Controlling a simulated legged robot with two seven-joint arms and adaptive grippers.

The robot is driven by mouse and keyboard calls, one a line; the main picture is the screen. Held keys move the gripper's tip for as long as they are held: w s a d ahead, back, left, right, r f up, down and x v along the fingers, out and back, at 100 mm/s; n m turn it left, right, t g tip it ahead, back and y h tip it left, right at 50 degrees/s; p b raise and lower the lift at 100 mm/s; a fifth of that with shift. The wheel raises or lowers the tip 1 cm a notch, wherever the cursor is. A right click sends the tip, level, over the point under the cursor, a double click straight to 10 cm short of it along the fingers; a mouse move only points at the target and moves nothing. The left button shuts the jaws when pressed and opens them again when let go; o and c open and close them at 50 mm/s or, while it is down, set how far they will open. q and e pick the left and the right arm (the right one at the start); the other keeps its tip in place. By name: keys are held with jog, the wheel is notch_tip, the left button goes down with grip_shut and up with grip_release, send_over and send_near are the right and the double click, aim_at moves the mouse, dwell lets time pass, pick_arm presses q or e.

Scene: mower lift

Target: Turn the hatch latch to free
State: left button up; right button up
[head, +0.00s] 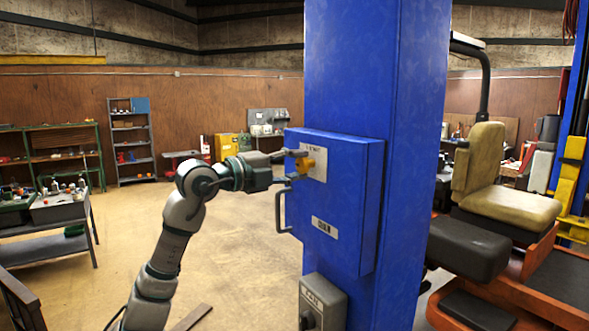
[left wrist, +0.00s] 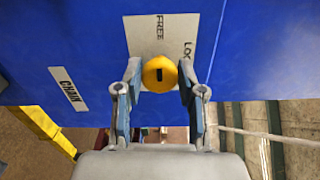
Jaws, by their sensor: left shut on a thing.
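The hatch latch is a yellow knob (head: 308,165) on the front of the blue hatch box (head: 345,235). It also shows as a yellow knob (left wrist: 160,68) with a short dark mark in the left wrist view. A pale label plate (left wrist: 135,38) behind it reads FREE straight above the knob and a partly hidden LOC... to the right. In that picture the dark mark lines up with FREE. My left gripper (head: 298,164) reaches the knob from the left. Its fingers (left wrist: 160,85) are closed on the knob's two sides. My right gripper is not in view.
A handle (head: 281,211) sticks out from the hatch box just below my left gripper. A grey switch box (head: 321,304) is on the blue column (head: 375,60) below. An orange mower with a tan seat (head: 495,205) stands at right. The floor at left is mostly open.

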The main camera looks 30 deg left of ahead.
pick_arm(q)
jog(key=shift+w+f+n, duration=0.1)
jog(key=shift+n, duration=0.4)
jog(key=o, duration=1.1)
jog(key=shift+c, duration=0.2)
jog(key=shift+o, duration=0.3)
jog(key=shift+w+f, duration=0.1)
jog(key=shift+w, duration=0.15)
jog(key=shift+s, duration=0.1)
jog(key=shift+s+a, duration=0.15)
jog(key=shift+s, duration=0.15)
jog(key=v, duration=1.1)
jog(key=shift+a, duration=0.15)
